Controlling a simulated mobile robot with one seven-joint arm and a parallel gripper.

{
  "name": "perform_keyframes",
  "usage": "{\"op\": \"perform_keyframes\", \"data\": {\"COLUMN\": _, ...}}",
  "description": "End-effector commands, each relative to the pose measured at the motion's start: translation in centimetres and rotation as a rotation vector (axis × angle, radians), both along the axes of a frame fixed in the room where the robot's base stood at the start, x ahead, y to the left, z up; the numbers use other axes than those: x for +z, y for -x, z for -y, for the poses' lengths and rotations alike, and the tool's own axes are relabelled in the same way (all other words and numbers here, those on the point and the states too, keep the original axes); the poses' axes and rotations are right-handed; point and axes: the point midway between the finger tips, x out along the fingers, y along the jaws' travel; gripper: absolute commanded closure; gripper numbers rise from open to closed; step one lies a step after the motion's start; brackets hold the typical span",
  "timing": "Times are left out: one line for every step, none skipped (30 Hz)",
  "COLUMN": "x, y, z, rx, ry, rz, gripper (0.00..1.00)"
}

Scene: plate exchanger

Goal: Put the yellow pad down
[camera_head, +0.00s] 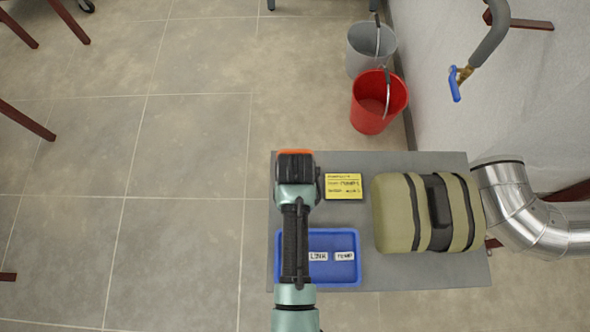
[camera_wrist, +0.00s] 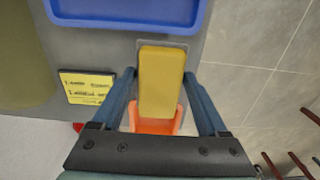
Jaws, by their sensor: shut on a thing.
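The yellow pad (camera_wrist: 160,82) is a plain block between the two blue fingers of my gripper (camera_wrist: 158,74) in the wrist view. My gripper is shut on it. A thin grey margin shows around the pad's top edge; I cannot tell how far the pad is above the grey table (camera_wrist: 112,50). An orange piece (camera_wrist: 155,119) shows at the pad's lower end; I cannot tell whether it is joined to the pad. In the head view my arm hides the pad, over the table's left edge.
A yellow written card (camera_head: 343,186) lies right of my wrist. A blue tray (camera_head: 357,279) with two white labels is partly under my arm. An olive pack (camera_head: 393,213) with black straps fills the table's right side. A red bucket (camera_head: 367,115) stands beyond the table.

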Motion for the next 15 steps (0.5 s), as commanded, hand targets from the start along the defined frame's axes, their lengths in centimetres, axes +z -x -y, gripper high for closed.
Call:
{"op": "perform_keyframes", "data": {"x": -0.8, "y": 0.0, "z": 0.0, "rx": 0.000, "ry": 0.000, "rz": 0.000, "gripper": 0.89}}
{"op": "perform_keyframes", "data": {"x": -1.0, "y": 0.0, "z": 0.0, "rx": 0.000, "ry": 0.000, "rz": 0.000, "gripper": 0.89}}
{"op": "perform_keyframes", "data": {"x": -1.3, "y": 0.0, "z": 0.0, "rx": 0.000, "ry": 0.000, "rz": 0.000, "gripper": 0.89}}
{"op": "perform_keyframes", "data": {"x": -1.5, "y": 0.0, "z": 0.0, "rx": 0.000, "ry": 0.000, "rz": 0.000, "gripper": 0.89}}
{"op": "perform_keyframes", "data": {"x": -1.9, "y": 0.0, "z": 0.0, "rx": 0.000, "ry": 0.000, "rz": 0.000, "gripper": 0.89}}
{"op": "perform_keyframes", "data": {"x": -2.5, "y": 0.0, "z": 0.0, "rx": 0.000, "ry": 0.000, "rz": -0.001, "gripper": 0.89}}
{"op": "perform_keyframes", "data": {"x": -2.9, "y": 0.0, "z": 0.0, "rx": 0.000, "ry": 0.000, "rz": -0.002, "gripper": 0.89}}
{"op": "perform_keyframes", "data": {"x": -3.4, "y": 0.0, "z": 0.0, "rx": 0.000, "ry": 0.000, "rz": -0.001, "gripper": 0.89}}
{"op": "perform_keyframes", "data": {"x": -4.0, "y": 0.0, "z": 0.0, "rx": 0.000, "ry": 0.000, "rz": -0.001, "gripper": 0.89}}
{"op": "perform_keyframes", "data": {"x": -4.4, "y": 0.0, "z": 0.0, "rx": 0.000, "ry": 0.000, "rz": -0.001, "gripper": 0.89}}
{"op": "perform_keyframes", "data": {"x": -4.6, "y": 0.0, "z": 0.0, "rx": 0.000, "ry": 0.000, "rz": 0.000, "gripper": 0.89}}
{"op": "perform_keyframes", "data": {"x": -4.9, "y": 0.0, "z": 0.0, "rx": 0.000, "ry": 0.000, "rz": 0.001, "gripper": 0.89}}
{"op": "perform_keyframes", "data": {"x": -5.0, "y": 0.0, "z": 0.0, "rx": 0.000, "ry": 0.000, "rz": 0.001, "gripper": 0.89}}
{"op": "perform_keyframes", "data": {"x": -5.0, "y": 0.0, "z": 0.0, "rx": 0.000, "ry": 0.000, "rz": 0.001, "gripper": 0.89}}
{"op": "perform_keyframes", "data": {"x": -5.0, "y": -0.1, "z": 0.0, "rx": 0.000, "ry": 0.000, "rz": 0.001, "gripper": 0.89}}
